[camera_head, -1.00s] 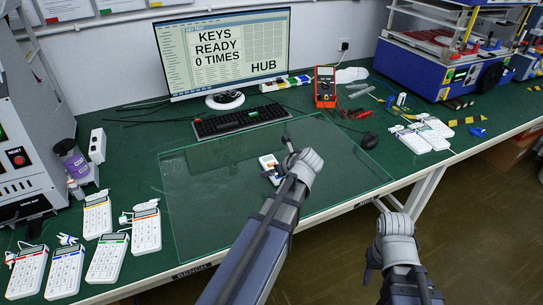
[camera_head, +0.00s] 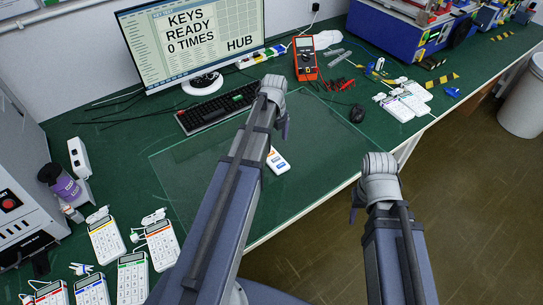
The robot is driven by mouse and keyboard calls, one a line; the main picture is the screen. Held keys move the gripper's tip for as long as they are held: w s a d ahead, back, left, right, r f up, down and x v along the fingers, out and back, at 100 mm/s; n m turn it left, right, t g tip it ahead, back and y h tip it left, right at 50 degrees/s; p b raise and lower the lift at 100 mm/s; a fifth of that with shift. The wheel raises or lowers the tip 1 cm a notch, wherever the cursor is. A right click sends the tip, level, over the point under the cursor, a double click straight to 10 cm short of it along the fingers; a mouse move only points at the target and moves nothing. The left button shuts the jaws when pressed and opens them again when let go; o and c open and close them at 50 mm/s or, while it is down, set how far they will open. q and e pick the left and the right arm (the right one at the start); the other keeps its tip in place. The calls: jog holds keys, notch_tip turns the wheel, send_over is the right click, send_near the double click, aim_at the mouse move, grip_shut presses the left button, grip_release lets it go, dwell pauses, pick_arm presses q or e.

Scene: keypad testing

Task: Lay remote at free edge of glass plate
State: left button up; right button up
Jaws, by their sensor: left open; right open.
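A small white remote (camera_head: 278,162) with orange and blue markings lies on the glass plate (camera_head: 318,145). Its near-left part is hidden behind my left forearm. The transparent plate lies flat on the green bench top, and my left arm crosses it. My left gripper (camera_head: 277,108) is open and empty over the far part of the plate, beyond the remote and apart from it. My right gripper (camera_head: 357,203) is open and empty, off the bench's front edge, above the floor.
A black keyboard (camera_head: 214,110) and a monitor (camera_head: 190,40) stand behind the plate. The plate's right part is clear.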

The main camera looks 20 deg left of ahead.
aim_at(272, 156)
pick_arm(q)
notch_tip(272, 156, down, 2)
jog(key=shift+a+f+b, duration=0.1)
jog(key=shift+f+b, duration=0.15)
jog(key=shift+b, duration=0.75)
jog(key=f+b, duration=0.5)
jog(key=shift+s+f, duration=0.1)
jog(key=shift+s, duration=0.15)
jog(key=shift+c, duration=0.2)
jog(key=c, duration=1.5)
jog(key=shift+r, duration=0.25)
notch_tip(272, 156, up, 10)
jog(key=p, duration=1)
jog(key=shift+f, duration=0.1)
